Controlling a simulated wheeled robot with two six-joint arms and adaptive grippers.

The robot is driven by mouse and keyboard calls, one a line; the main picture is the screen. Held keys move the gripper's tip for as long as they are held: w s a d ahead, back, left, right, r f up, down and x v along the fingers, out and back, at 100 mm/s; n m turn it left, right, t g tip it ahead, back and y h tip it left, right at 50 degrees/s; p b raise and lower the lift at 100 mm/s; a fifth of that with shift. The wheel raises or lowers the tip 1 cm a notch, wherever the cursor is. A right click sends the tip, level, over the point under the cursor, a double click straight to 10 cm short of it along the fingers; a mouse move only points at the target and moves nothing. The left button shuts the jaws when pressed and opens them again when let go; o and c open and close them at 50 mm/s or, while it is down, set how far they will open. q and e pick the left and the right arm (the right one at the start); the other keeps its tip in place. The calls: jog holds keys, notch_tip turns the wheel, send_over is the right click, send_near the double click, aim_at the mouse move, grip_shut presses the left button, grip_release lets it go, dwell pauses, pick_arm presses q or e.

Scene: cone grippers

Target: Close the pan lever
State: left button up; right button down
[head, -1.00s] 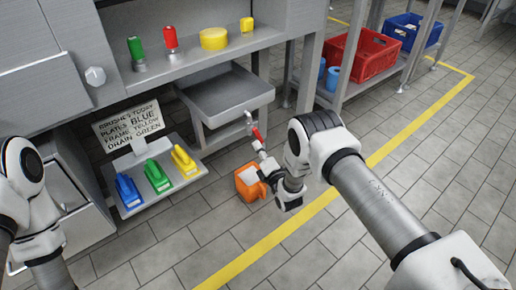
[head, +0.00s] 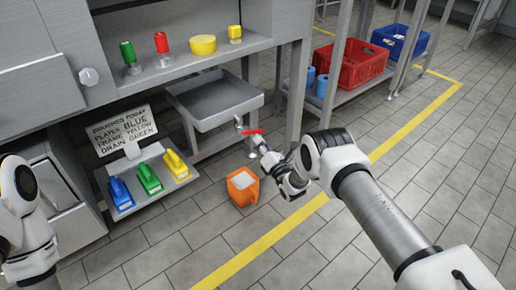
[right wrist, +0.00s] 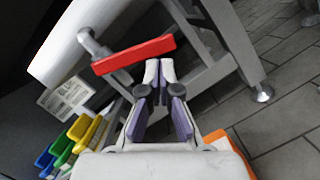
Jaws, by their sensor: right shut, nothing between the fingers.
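The grey metal pan (head: 213,112) sits on a stand under the counter, with a short outlet valve (head: 239,121) at its front right. The red lever (head: 252,132) on the valve lies crosswise to the short outlet pipe. In the right wrist view the red lever (right wrist: 133,56) stretches across just beyond my fingertips. My right gripper (head: 262,146) is shut and empty, its tips (right wrist: 159,68) right beside the lever; whether they touch is unclear. My left arm shows at the left edge, but its gripper is out of view.
An orange jug (head: 242,187) stands on the floor below the valve. Blue, green and yellow brushes (head: 149,179) sit on a low rack beside a sign (head: 122,129). A rack with red (head: 350,66) and blue crates (head: 402,41) stands behind right.

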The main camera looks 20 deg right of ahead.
jog(key=shift+w+d+r+p, duration=0.15)
jog(key=shift+d+r+p, duration=0.15)
jog(key=shift+r+p, duration=0.2)
jog(key=shift+w+d+r+p, duration=0.1)
jog(key=shift+d+r+p, duration=0.2)
jog(key=shift+r+p, duration=0.15)
jog(key=shift+d+r, duration=0.1)
jog(key=shift+r, duration=0.05)
